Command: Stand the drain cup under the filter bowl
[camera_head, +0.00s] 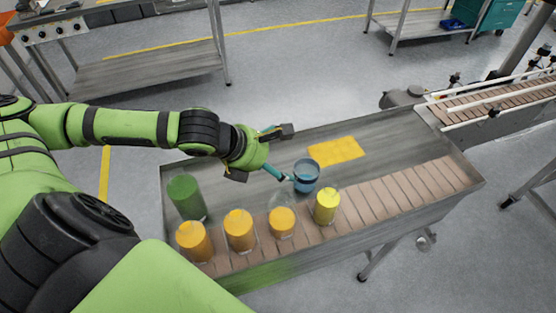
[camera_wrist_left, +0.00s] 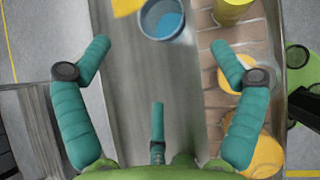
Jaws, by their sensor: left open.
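A clear blue-tinted cup with blue contents (camera_head: 306,176), which looks like the drain cup, stands upright on the grey bench top. It also shows in the left wrist view (camera_wrist_left: 163,20), beyond the fingertips. My left gripper (camera_head: 279,153) is open and empty, low over the bench just left of the cup, its teal fingers spread apart. In the left wrist view the gripper (camera_wrist_left: 160,46) points toward the cup without closing around it. I cannot pick out the filter bowl in either view. My right gripper is not in view.
A yellow pad (camera_head: 337,151) lies behind the cup. Several jars with yellow or orange contents (camera_head: 239,230) stand along the brown slatted strip (camera_head: 380,194) in front. A green cylinder (camera_head: 186,197) stands at the bench's left end. The bench's right end is clear.

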